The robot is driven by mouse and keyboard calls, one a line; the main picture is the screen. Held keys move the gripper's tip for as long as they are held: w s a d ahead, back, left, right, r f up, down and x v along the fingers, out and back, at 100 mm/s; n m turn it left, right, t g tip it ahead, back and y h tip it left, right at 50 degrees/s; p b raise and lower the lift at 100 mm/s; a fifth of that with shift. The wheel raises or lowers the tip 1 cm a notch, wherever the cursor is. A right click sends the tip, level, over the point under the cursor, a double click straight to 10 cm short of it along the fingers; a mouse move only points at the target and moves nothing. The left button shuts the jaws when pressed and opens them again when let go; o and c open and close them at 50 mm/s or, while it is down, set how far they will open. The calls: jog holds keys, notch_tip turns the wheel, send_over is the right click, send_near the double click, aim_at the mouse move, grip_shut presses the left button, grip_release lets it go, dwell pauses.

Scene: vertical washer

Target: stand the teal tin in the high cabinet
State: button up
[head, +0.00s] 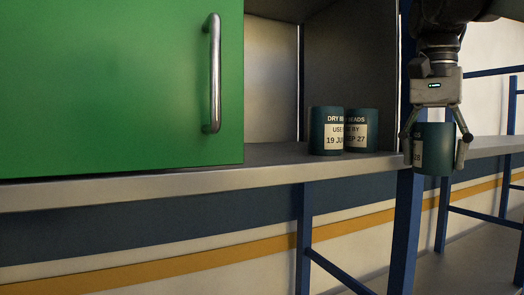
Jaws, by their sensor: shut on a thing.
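My gripper (435,146) is at the right, pointing down, shut on a teal tin (436,150). The held tin is upright, with part of a pale label at its left edge. It hangs to the right of the cabinet's right side. The high cabinet (346,60) stands open on its right half. A green door (120,85) with a metal handle covers the left part. Two teal tins with pale labels, a left one (325,118) and a right one (364,138), stand upright close together inside, near the front right. The left one partly overlaps the right one in view.
The cabinet floor's front edge (200,183) runs across below the door. Blue frame posts (304,240) stand under the cabinet, and another blue post (404,235) is close to the held tin. The cabinet floor left of the standing tins looks clear.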

aim_at(276, 157)
jog(key=s+a+r+m, duration=0.2)
jog(key=s+a+r, duration=0.1)
jog(key=a, duration=0.4)
jog(key=s+a+r+m+b, duration=0.1)
jog(key=s+a+r+m, duration=0.2)
jog(key=s+a, duration=0.3)
jog(key=shift+s+a+r+m, duration=0.2)
jog(key=shift+a+r+m, duration=0.1)
jog(key=shift+a, duration=0.9)
jog(key=w+a+p, duration=0.1)
jog(key=w+a, duration=0.6)
jog(key=w, duration=0.1)
jog(key=w+a+p, duration=0.1)
jog(key=w+a, duration=0.3)
jog(key=w, duration=0.1)
jog(key=shift+a+p, duration=0.3)
jog(key=shift+p, duration=0.05)
jog(key=shift+f, duration=1.85)
jog(key=shift+f, duration=0.15)
jog(key=o, duration=1.4)
jog(key=shift+w, duration=0.1)
